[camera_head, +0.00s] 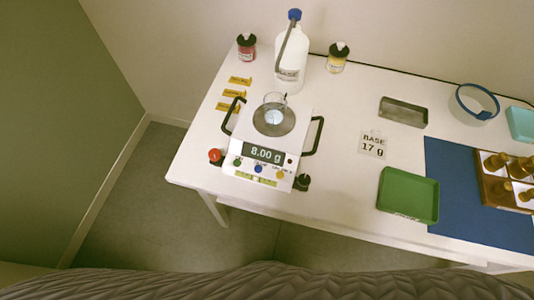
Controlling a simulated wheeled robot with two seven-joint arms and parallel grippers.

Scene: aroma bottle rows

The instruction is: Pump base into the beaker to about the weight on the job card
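The clear beaker (273,109) stands on the round pan of the white scale (244,140). The scale's display (265,154) reads 8.00 g. A white bottle labelled BASE (290,75) stands behind the scale, with a blue pump top (295,14) and a grey spout reaching down toward the beaker. The job card (373,145) lies right of the scale and reads BASE 17 g. Neither of my grippers shows in the head view.
Two small dark-lidded jars, one red (246,52) and one yellow (337,62), flank the bottle. A green tray (407,195), a grey tray (403,112), a blue mat (462,215), a clear blue-rimmed container (476,113) and a wooden rack of brown bottles (497,190) stand right.

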